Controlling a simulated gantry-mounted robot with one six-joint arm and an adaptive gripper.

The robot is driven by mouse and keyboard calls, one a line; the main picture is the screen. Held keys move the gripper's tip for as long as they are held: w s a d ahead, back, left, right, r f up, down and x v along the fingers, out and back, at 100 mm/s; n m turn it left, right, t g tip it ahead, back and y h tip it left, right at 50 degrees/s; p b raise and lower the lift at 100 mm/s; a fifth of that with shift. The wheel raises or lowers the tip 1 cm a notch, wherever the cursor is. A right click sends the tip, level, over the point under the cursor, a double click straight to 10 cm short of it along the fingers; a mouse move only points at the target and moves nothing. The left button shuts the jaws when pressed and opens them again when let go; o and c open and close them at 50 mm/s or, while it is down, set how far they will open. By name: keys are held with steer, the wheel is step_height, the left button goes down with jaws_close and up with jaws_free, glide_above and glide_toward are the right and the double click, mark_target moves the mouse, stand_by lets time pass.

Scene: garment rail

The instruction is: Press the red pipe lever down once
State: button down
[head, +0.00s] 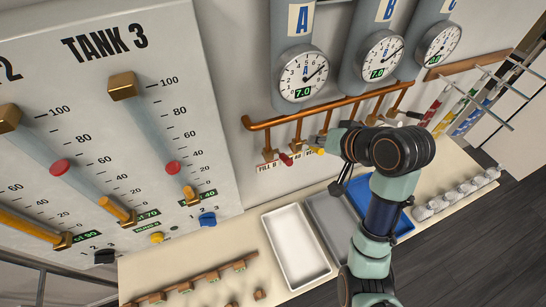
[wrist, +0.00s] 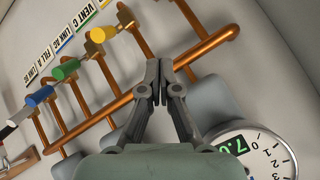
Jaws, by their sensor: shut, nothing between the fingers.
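A red lever (head: 286,159) sticks out below the copper pipe (head: 262,125) in the head view, near the pipe's left end. A yellow lever (head: 320,151) is to its right, close to my arm. The wrist view shows a yellow lever (wrist: 103,34), a green lever (wrist: 65,69) and a blue lever (wrist: 38,96) on branches of the pipe; I see no red one there. My gripper (wrist: 159,66) is shut and empty, its tips in front of the pipe in that view. I cannot tell whether they touch it. In the head view my arm hides part of the lever row.
A white tray (head: 296,246) and a blue tray (head: 404,226) lie on the bench below the pipe. Round gauges (head: 302,76) hang above it. The TANK 3 panel (head: 200,60) stands to the left, a tool rack (head: 470,105) to the right.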

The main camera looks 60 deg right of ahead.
steer(key=shift+s+d, duration=0.2)
steer(key=shift+s, duration=0.05)
steer(key=p, duration=0.1)
glide_above(282, 157)
steer(key=s+d, duration=0.3)
steer(key=d, duration=0.1)
step_height(282, 157, down, 6)
steer(key=a+f, duration=0.1)
steer(key=a+f+p, duration=0.1)
steer(key=a+f, duration=0.1)
steer(key=shift+f, duration=0.25)
